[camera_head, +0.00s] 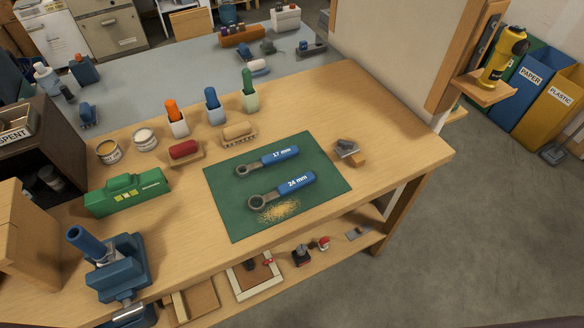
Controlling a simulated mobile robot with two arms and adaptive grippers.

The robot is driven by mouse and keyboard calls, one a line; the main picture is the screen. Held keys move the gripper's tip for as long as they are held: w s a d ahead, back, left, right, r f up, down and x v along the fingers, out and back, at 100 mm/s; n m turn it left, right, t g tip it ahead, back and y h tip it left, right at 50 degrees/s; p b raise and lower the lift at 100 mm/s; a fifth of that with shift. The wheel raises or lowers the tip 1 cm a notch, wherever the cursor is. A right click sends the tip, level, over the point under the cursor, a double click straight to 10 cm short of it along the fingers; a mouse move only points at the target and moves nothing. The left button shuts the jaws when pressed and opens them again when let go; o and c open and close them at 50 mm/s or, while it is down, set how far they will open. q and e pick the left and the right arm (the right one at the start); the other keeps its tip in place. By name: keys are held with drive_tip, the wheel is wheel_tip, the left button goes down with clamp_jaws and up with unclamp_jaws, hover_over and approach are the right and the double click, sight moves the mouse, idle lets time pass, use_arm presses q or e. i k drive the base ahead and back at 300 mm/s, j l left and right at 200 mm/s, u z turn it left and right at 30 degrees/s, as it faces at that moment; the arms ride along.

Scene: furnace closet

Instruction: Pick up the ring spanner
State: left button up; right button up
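Two ring spanners with blue handles lie flat on a green mat (225,213) on the wooden bench. The 17 mm ring spanner (279,156) is nearer the back, its grey ring end pointing left. The larger 24 mm ring spanner (294,188) lies in front of it, its ring end also to the left. A patch of yellowish shavings (278,211) lies on the mat just in front of the larger spanner. Neither of my grippers shows in the head view.
A blue vise-like tool (118,265) stands at the front left, near a green case (127,194). Bottles in holders (211,105), tins (109,152) and brushes (238,132) stand behind the mat. A small block (347,150) sits at its right. The bench's right end is clear.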

sight(294, 185)
drive_tip(key=u, duration=2.3)
drive_tip(key=z, duration=2.25)
drive_tip(key=k+j+u, duration=0.15)
drive_tip(key=i+j, duration=0.15)
drive_tip(key=i, duration=0.3)
